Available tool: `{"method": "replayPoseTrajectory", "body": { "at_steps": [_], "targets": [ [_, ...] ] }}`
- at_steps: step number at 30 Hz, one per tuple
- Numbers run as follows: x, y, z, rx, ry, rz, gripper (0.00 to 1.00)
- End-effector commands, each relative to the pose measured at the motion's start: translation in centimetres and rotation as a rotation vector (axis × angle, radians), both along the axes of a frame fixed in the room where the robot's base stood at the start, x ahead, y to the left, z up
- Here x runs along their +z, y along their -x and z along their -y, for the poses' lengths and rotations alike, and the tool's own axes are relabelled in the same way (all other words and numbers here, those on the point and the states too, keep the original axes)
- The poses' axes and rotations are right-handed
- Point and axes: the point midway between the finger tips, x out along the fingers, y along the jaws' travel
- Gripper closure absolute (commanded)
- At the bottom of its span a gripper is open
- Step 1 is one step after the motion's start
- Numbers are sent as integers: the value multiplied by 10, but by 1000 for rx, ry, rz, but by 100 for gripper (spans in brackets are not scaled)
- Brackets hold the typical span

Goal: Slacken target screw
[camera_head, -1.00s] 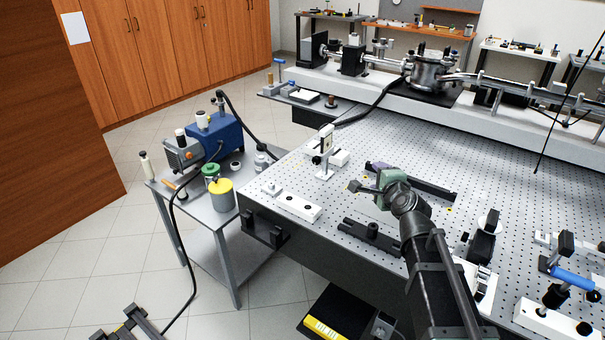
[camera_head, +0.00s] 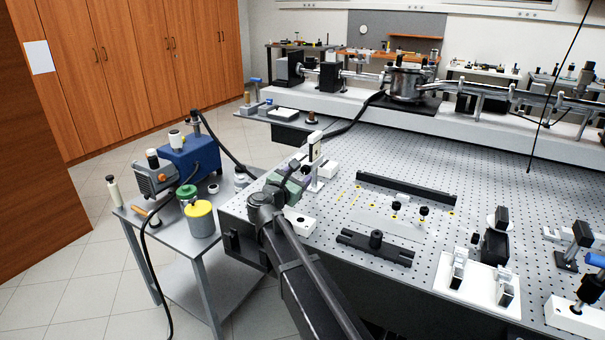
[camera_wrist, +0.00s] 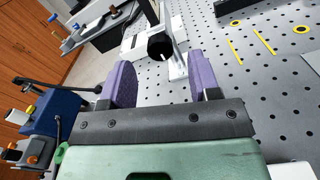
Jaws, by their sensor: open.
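My gripper (camera_head: 298,172) is at the left end of the optical table, close to a white upright optic mount (camera_head: 315,150). In the wrist view its two purple fingers (camera_wrist: 163,80) are apart with nothing between them. A round black knob or screw head (camera_wrist: 160,47) on the mount shows just beyond the fingertips, roughly centred between them. I cannot tell which screw is the target. Two small black knobs (camera_head: 423,211) also stand on the table further right, on or by a pale plate. My gripper partly hides the mount's base in the head view.
A black rail (camera_head: 405,188) and a black clamp bar (camera_head: 375,246) lie on the perforated table. A white base with metal holders (camera_head: 480,285) is at the front. A cart with a blue pump (camera_head: 192,158) stands left. Bare table lies at the right back.

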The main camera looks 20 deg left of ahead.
Motion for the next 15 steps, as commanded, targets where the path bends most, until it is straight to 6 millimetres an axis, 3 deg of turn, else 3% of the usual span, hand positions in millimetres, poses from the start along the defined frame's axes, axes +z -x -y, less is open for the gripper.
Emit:
{"method": "replayPoseTrajectory", "body": {
  "at_steps": [3, 6, 14, 15],
  "targets": [
    [0, -22, 2, -1, 1, 1, 44],
    [0, -31, 4, 1, 1, 0, 44],
    [0, -33, 5, 1, 1, 0, 44],
    [0, -33, 5, 1, 1, 0, 50]
  ]
}}
